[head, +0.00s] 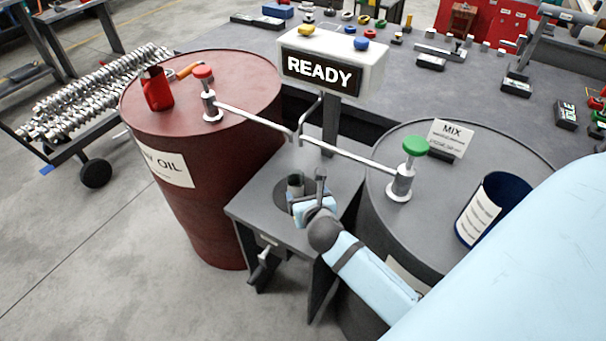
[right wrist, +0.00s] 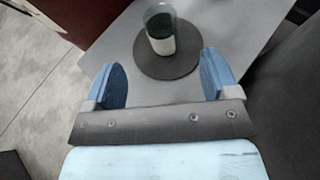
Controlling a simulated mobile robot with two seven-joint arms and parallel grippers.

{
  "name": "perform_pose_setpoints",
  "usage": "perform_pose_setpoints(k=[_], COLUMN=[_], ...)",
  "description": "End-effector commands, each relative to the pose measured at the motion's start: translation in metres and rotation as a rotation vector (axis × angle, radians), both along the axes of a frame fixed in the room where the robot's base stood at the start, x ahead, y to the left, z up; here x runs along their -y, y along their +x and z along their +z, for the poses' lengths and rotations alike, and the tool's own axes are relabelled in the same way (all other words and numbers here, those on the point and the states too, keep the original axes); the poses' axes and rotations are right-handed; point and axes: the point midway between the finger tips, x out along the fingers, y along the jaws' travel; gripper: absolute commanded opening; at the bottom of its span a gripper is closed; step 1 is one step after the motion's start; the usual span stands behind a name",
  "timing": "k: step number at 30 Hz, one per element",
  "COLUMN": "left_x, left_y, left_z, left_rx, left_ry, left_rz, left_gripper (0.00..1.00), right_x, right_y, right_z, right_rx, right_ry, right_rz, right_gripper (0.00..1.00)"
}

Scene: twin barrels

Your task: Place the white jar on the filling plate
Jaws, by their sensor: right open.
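The white jar (head: 295,187) stands upright on the dark round filling plate (head: 281,200), on the small grey stand between the two barrels. In the right wrist view the jar (right wrist: 161,40) has a white lower part and a dark, glassy-looking upper part. It stands toward the far side of the plate (right wrist: 165,69). My right gripper (head: 311,198) is open, low over the stand. In the right wrist view its blue fingers are apart, with the jar beyond their tips and nothing between them. Part of the jar is hidden by the gripper in the head view. My left gripper is not in view.
Two spouts from the red-topped (head: 203,72) and green-topped (head: 415,146) pumps meet above the stand. A READY sign (head: 320,72) rises behind. The red barrel (head: 205,150) and grey barrel (head: 385,225) flank the stand. A red jug and a dark blue container sit on them.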

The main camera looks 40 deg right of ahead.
Motion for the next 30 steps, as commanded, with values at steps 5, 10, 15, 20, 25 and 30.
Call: perform_pose_setpoints(k=[5,10,15,20,25,30], left_x=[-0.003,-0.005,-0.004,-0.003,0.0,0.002], left_y=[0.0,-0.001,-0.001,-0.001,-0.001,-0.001], left_z=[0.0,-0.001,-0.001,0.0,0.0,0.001], left_rx=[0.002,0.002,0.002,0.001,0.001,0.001], left_ry=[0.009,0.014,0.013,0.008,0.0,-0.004], left_rz=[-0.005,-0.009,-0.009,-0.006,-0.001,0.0], left_gripper=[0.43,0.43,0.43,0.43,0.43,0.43], right_x=[-0.012,-0.041,-0.075,-0.105,-0.129,-0.14], right_y=[-0.013,-0.04,-0.075,-0.109,-0.139,-0.155], right_z=[-0.009,-0.035,-0.058,-0.073,-0.081,-0.084], right_rx=[0.035,0.112,0.154,0.154,0.137,0.126], right_ry=[0.177,0.706,1.329,1.88,2.311,2.517], right_rz=[-0.032,-0.169,-0.413,-0.731,-1.092,-1.32], right_gripper=[0.81,0.81,0.81,0.81,0.81,0.81])
